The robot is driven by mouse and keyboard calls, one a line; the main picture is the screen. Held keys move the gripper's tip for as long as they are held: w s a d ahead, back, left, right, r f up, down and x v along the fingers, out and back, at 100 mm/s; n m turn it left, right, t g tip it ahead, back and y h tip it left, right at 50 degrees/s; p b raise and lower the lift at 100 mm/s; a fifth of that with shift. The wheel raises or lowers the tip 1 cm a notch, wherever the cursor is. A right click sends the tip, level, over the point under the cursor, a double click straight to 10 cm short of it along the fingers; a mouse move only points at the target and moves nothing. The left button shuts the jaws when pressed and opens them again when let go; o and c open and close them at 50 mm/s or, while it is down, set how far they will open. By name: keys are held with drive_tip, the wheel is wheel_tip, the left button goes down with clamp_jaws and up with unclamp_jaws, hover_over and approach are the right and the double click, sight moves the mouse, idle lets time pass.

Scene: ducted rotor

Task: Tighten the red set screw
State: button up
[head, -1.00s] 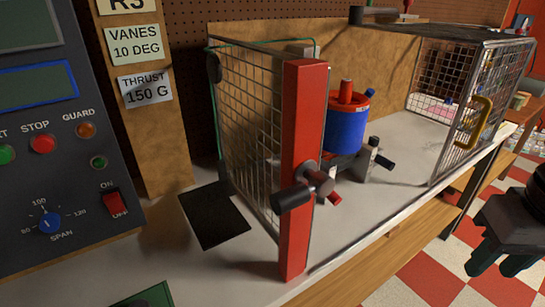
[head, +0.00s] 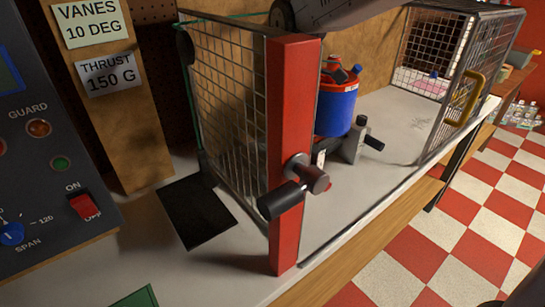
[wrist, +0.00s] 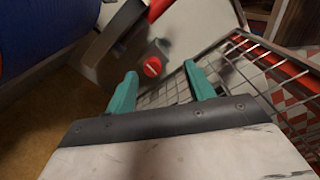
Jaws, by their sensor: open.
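The red set screw (wrist: 152,67) shows a pale slot and sits in the face of a grey block (wrist: 157,50) in the wrist view. My gripper (wrist: 160,68) is open, its two teal fingers apart with nothing between them. The screw appears beyond the fingertips, nearly between them in the picture; I cannot tell the exact gap. The blue rotor duct (wrist: 25,35) fills the upper left of the wrist view. In the head view the blue duct (head: 336,108) stands inside the cage behind the red post. My fingers do not show in the head view.
The red post (head: 291,160) with a dark clamp handle (head: 285,200) stands at the bench front. Wire mesh (wrist: 240,62) lies close to the right finger. The open cage door has a yellow handle (head: 464,98). A control box (head: 45,190) stands at left.

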drive_tip(key=a+n, duration=0.1)
drive_tip(key=w+a+f, duration=0.1)
drive_tip(key=w+a+f+n, duration=0.1)
drive_tip(key=a, duration=0.1)
drive_tip(key=shift+w+f+n, duration=0.1)
drive_tip(key=shift+f+n, duration=0.15)
drive_tip(key=shift+n, duration=0.05)
wheel_tip(320, 180, down, 8)
drive_tip(key=shift+r, duration=0.25)
drive_tip(key=c, duration=1)
